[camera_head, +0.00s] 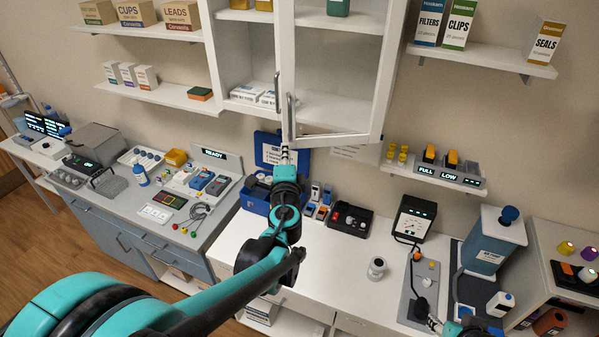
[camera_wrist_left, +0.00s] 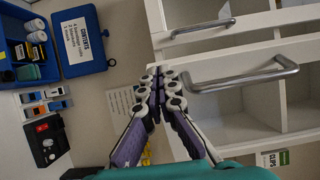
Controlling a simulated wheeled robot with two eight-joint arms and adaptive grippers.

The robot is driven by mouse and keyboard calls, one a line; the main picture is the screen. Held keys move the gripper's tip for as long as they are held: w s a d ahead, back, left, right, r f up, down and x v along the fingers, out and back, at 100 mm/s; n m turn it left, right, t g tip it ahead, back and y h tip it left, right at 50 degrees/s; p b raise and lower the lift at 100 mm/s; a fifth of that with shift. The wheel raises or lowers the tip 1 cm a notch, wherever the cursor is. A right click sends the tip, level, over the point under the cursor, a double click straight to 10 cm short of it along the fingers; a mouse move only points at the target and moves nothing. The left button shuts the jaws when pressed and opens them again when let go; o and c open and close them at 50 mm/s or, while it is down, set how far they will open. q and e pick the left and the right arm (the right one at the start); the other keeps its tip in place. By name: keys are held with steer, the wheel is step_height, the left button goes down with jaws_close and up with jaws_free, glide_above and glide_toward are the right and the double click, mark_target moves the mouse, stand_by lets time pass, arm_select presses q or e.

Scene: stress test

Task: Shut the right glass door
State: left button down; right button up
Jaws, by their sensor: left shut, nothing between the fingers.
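The right glass door (camera_head: 382,75) is a white-framed door on the wall cabinet, with a vertical metal handle (camera_head: 290,115) near its left edge. My left gripper (camera_head: 285,153) is shut and empty, at the door's lower left corner below the handle. In the left wrist view its closed fingers (camera_wrist_left: 158,88) overlap the cabinet edge beside the two handles; I cannot tell whether they touch. My right gripper (camera_head: 436,323) is partly visible at the bottom edge, its opening unclear.
Shelves with boxes (camera_head: 180,15) flank the cabinet. Below stand a blue case (camera_head: 256,197), a black tray (camera_head: 350,219), a gauge box (camera_head: 414,218) and a blue machine (camera_head: 490,245) on the white counter (camera_head: 330,265). A low shelf (camera_head: 400,172) is right of the door.

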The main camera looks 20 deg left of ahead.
arm_select(q)
steer(key=b+x, duration=0.2)
steer(key=x, duration=0.9)
steer(key=shift+a, duration=0.25)
steer(key=shift+w, duration=0.2)
steer(key=shift+s, duration=0.15)
